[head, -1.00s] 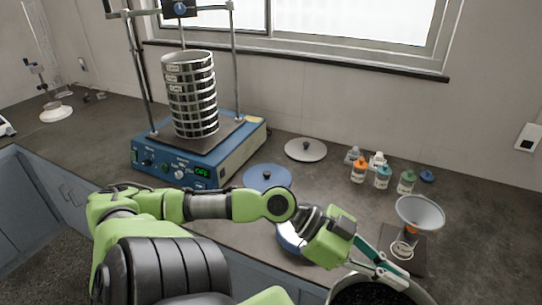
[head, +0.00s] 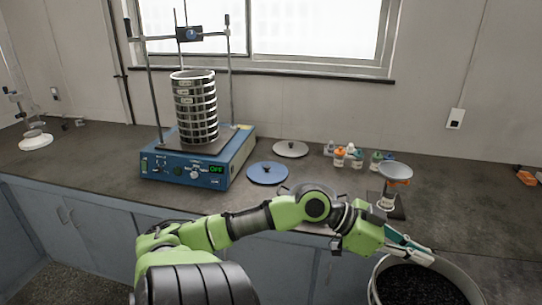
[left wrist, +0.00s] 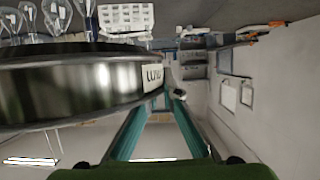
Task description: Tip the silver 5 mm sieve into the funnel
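A round silver sieve (head: 374,293) with dark granules inside is at the bottom right of the head view, in front of the bench edge and cut off by the frame. It looks level. In the left wrist view its metal wall (left wrist: 70,88) fills the left, with a white label I cannot read surely. My left gripper (head: 425,254) is at its rim, and its teal fingers (left wrist: 160,100) appear closed on the wall. The grey funnel (head: 396,171) sits on a bottle with an orange neck, beyond and left of the sieve. My right gripper is not in view.
A stack of silver sieves (head: 196,108) stands on the blue shaker (head: 205,170), its display reading OFF. The bench right of the funnel is mostly clear.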

